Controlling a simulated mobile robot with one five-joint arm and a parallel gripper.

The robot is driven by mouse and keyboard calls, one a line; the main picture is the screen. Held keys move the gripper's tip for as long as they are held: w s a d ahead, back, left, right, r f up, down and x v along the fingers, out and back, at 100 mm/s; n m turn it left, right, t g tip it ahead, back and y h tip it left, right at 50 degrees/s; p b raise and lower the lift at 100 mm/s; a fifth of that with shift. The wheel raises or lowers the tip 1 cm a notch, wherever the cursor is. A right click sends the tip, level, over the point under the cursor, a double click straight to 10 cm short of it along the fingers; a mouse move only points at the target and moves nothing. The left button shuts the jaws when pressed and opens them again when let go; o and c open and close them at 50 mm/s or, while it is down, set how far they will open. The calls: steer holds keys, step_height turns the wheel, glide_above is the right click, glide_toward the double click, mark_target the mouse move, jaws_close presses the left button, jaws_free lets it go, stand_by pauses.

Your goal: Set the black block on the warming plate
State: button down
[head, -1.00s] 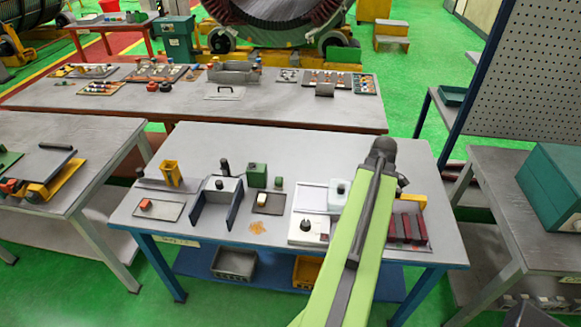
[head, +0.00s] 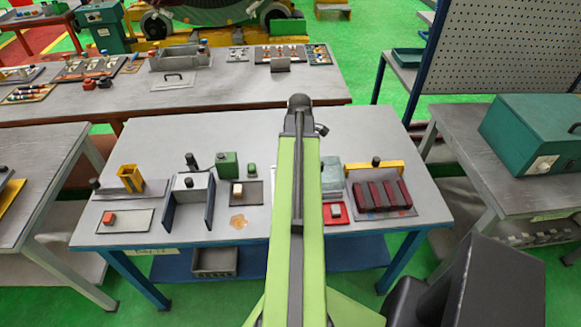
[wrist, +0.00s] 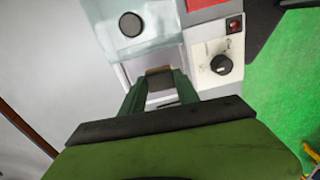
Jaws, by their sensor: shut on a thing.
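My gripper (wrist: 159,72) shows in the wrist view, its two green fingers closed on a small dark block (wrist: 160,83) with a tan edge, which I take to be the black block. A white unit with a round black knob and a red switch (wrist: 215,75), seemingly the warming plate, lies just right of and beyond the fingertips. The fingers hide part of what lies below, so I cannot tell the block's height or whether it touches anything. In the head view my green arm hides the gripper, the block and the white unit.
A pale teal box with a black knob (wrist: 130,25) stands close beyond the fingers. Right of my arm are a red tray with a pale block (head: 337,212) and a yellow-backed rack of dark red bars (head: 385,195). Left are a green canister (head: 227,165) and a dark-sided fixture (head: 188,198).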

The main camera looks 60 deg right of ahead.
steer(key=w, duration=0.1)
steer(key=w+f, duration=0.1)
steer(key=shift+w+a+f+n+b, duration=0.1)
steer(key=shift+w+f+n+b, duration=0.05)
steer(key=shift+w+n+b, duration=0.2)
step_height(320, 180, down, 4)
steer(key=b, duration=0.3)
steer(key=shift+s+b, duration=0.1)
steer(key=shift+b, duration=0.2)
steer(key=shift+r, duration=0.2)
steer(key=shift+f+b, duration=0.35)
steer(key=shift+f, duration=0.05)
steer(key=shift+f+b, duration=0.4)
stand_by(0.5)
